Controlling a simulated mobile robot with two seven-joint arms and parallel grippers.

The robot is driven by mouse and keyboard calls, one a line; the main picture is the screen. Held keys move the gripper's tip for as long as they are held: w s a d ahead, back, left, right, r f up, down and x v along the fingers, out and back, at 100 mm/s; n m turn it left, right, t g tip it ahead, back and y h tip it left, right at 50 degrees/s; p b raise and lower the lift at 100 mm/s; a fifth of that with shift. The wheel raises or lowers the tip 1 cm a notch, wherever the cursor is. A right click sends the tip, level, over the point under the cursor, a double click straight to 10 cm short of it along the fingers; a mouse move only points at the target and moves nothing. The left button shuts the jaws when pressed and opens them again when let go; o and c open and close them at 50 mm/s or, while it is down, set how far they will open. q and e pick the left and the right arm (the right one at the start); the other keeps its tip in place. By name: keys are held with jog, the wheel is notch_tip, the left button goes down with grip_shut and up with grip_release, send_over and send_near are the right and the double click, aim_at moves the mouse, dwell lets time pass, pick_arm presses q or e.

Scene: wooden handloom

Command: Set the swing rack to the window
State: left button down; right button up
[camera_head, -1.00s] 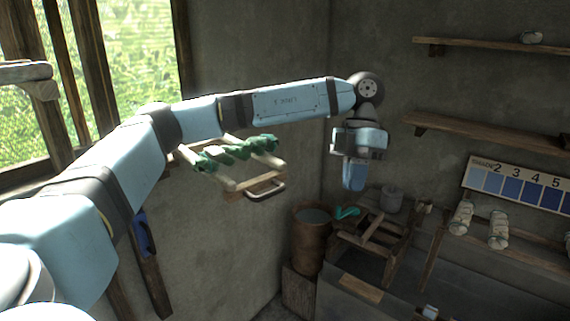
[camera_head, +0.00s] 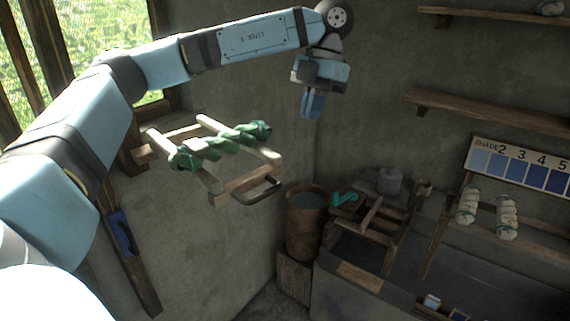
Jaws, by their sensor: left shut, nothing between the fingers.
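The swing rack (camera_head: 246,184) is a pale wooden frame fixed to the wall beside the window (camera_head: 96,32), and it juts out into the room. Green twisted skeins (camera_head: 222,147) hang across its bars. A curved handle (camera_head: 258,193) is on its outer end. My left arm reaches over the rack from the left. My left gripper (camera_head: 311,116) points down with its fingers shut and empty, above and to the right of the rack, apart from it. My right gripper is not in view.
A rusty barrel (camera_head: 304,232) stands in the corner below the gripper. A wooden stand (camera_head: 372,222) is to its right. Shelves (camera_head: 480,108) and a numbered blue shade card (camera_head: 520,165) are on the right wall. A blue-handled tool (camera_head: 120,232) hangs at left.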

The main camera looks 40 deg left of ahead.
pick_arm(q)
jog(key=shift+f, duration=0.1)
jog(key=s+f+b, duration=0.2)
jog(key=s+f, duration=0.4)
jog(key=f, duration=0.4)
jog(key=shift+s+a, duration=0.25)
jog(key=shift+s, duration=0.15)
jog(key=shift+s+f, duration=0.1)
